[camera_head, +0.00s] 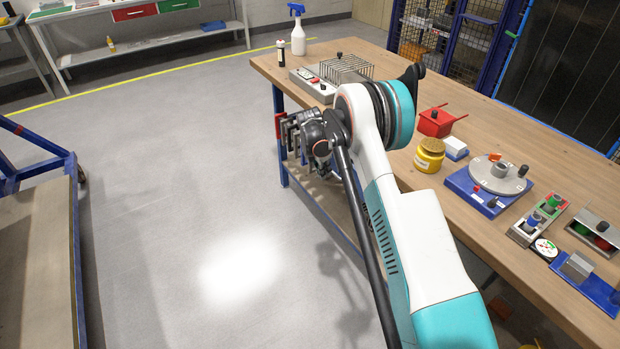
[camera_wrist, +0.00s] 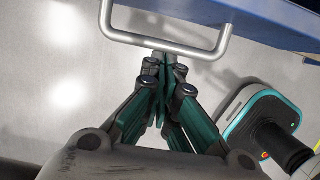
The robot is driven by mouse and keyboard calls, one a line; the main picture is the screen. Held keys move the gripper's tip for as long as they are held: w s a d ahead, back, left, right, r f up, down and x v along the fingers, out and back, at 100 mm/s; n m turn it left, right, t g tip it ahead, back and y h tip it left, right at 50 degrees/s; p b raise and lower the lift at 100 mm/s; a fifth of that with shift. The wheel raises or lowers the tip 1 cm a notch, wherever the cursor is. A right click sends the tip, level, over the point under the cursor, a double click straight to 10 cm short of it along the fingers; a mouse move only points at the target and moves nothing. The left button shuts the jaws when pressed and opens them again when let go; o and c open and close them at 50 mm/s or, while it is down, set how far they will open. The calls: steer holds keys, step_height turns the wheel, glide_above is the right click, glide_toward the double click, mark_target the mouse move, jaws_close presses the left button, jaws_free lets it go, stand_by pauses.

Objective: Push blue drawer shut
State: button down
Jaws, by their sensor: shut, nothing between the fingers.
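The blue drawer (camera_wrist: 272,24) shows in the wrist view as a blue panel along the top edge, cut off by the frame. Its silver bar handle (camera_wrist: 212,50) stands out from it at the top middle. My gripper (camera_wrist: 160,64) is shut and empty, with its fingertips close to the handle's bar; I cannot tell whether they touch. In the head view my gripper (camera_head: 292,130) is beside the workbench's near long edge, below the top. The drawer cannot be made out there; my arm covers much of that side.
A blue-framed cart (camera_head: 38,240) stands at left. The floor between is clear.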

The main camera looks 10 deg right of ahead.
mark_target(336, 166)
steer(key=d, duration=0.1)
steer(key=w+d, duration=0.1)
steer(key=d, duration=0.3)
steer(key=shift+w+d, duration=0.15)
steer(key=shift+w, duration=0.2)
